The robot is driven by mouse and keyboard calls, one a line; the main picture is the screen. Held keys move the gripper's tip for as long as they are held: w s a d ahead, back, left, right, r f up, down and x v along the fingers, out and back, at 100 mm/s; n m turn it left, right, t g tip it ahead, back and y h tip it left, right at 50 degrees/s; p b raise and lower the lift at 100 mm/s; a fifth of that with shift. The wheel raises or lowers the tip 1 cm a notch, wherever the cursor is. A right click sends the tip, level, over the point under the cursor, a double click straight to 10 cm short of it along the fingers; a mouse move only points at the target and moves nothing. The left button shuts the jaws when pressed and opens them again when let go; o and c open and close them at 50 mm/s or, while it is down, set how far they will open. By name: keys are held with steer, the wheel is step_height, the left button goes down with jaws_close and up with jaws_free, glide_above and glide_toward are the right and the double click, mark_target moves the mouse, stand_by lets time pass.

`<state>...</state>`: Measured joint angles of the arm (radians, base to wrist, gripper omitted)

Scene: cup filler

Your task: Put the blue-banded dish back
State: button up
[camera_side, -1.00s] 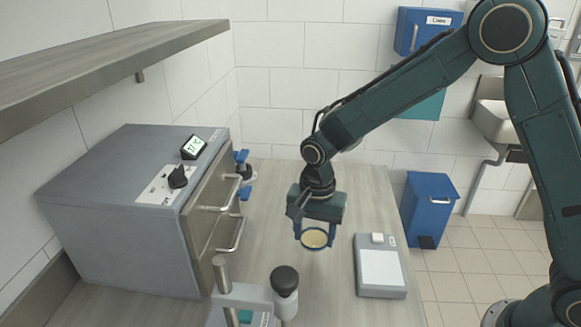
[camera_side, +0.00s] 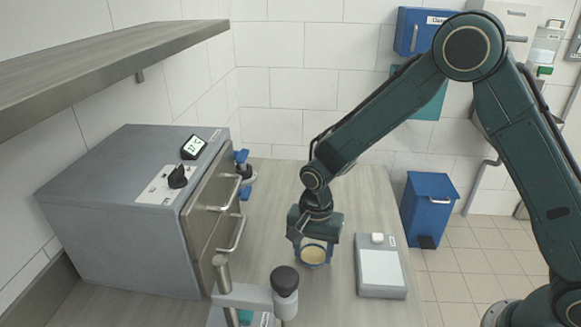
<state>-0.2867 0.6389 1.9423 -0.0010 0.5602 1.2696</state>
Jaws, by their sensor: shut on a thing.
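The blue-banded dish (camera_side: 313,256) is a small round dish with a blue rim and cream-coloured contents or inside. My gripper (camera_side: 313,250) points down over the wooden worktop and is shut on the dish, with one finger at each side of it. The dish looks level. I cannot tell whether its base touches the worktop or hangs a little above it.
A grey oven-like cabinet (camera_side: 125,205) with two handled drawers stands at the left. A scale (camera_side: 381,268) lies right of the dish. A grey stand with a black knob (camera_side: 285,281) rises in front. A shelf (camera_side: 110,60) overhangs the upper left. A blue bin (camera_side: 428,205) stands beyond the worktop.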

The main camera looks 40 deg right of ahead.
mark_target(313, 253)
steer(key=shift+f, duration=0.15)
steer(key=o, duration=1)
steer(key=shift+o, duration=0.2)
step_height(313, 253, up, 12)
steer(key=shift+r, duration=0.25)
stand_by(0.4)
